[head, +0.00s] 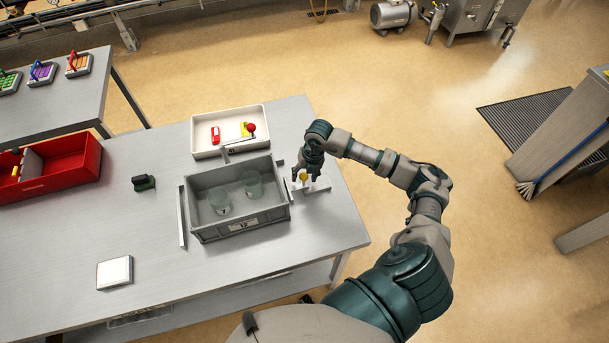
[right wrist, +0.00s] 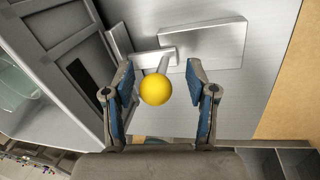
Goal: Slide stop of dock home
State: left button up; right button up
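The stop has a yellow ball knob (head: 304,177) on a short stem, at the right side of the grey crate (head: 198,215). In the right wrist view the knob (right wrist: 156,89) lies between the fingers, nearer the left one, with a gap to both. Its stem joins a pale bar (right wrist: 148,59) beside a flat pale plate (right wrist: 215,45). My right gripper (head: 305,169) is open and reaches down over the knob. A metal rail (head: 182,217) of the dock runs along the crate's left side. My left gripper is out of view.
The crate holds two clear glasses. Behind it is a white tray (head: 201,148) with red and yellow items and a red knob. A red bin (head: 85,165), a dark green block (head: 144,183) and a white square (head: 115,272) are further left. The table front is clear.

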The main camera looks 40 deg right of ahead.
jog(key=shift+d, duration=0.15)
jog(key=shift+r, duration=0.25)
notch_tip(320, 180, up, 11)
jog(key=s+d, duration=0.1)
jog(key=d, duration=0.1)
jog(key=shift+a, duration=0.1)
dwell(0.3)
